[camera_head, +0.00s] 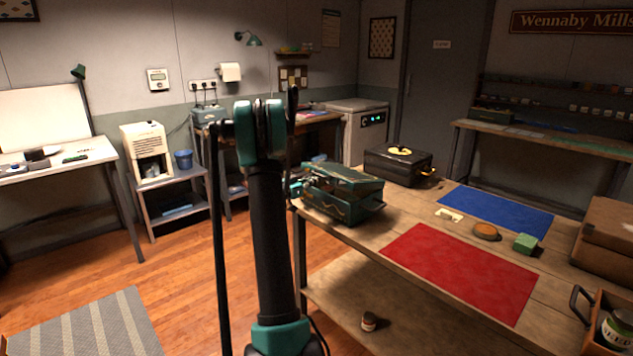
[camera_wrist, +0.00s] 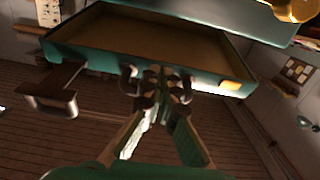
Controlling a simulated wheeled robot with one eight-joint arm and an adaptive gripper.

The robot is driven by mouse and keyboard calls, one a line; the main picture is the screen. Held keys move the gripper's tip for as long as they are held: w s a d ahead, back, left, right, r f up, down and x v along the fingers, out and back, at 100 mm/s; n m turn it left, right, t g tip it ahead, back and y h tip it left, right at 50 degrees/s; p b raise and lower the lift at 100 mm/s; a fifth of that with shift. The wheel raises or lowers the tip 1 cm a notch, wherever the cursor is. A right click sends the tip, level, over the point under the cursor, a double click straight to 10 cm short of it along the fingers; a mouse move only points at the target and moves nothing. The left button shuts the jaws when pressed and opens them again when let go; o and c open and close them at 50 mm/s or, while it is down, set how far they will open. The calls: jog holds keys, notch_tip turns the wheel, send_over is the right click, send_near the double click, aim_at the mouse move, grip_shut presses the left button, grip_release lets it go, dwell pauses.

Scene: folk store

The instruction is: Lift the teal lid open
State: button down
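The teal toolbox (camera_head: 335,207) stands at the left end of the workbench. Its teal lid (camera_head: 345,178) sits tilted above the body, partly raised. In the wrist view a teal-rimmed part with a tan inside (camera_wrist: 150,38) fills the top; I cannot tell whether it is the lid's underside or the box body. A yellow latch (camera_wrist: 231,86) shows on its edge. My gripper (camera_wrist: 163,78) has its fingertips together at that teal edge, with nothing clearly held. In the head view my gripper (camera_head: 296,185) is at the box's left side, mostly hidden behind my arm.
A brown case (camera_head: 606,237) stands far right. Open floor lies left.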

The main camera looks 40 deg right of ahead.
jog(key=shift+r, duration=0.1)
jog(key=shift+d+r, duration=0.2)
jog(key=shift+r, duration=0.4)
jog(key=shift+d+r, duration=0.15)
jog(key=shift+r, duration=0.4)
jog(key=shift+d+r, duration=0.25)
jog(key=shift+r, duration=0.35)
jog(key=shift+d+r, duration=0.2)
jog(key=shift+r, duration=0.4)
jog(key=shift+w+d+r, duration=0.1)
jog(key=shift+d+r, duration=0.2)
jog(key=shift+r, duration=0.3)
jog(key=shift+d+r, duration=0.3)
jog(key=shift+r, duration=0.35)
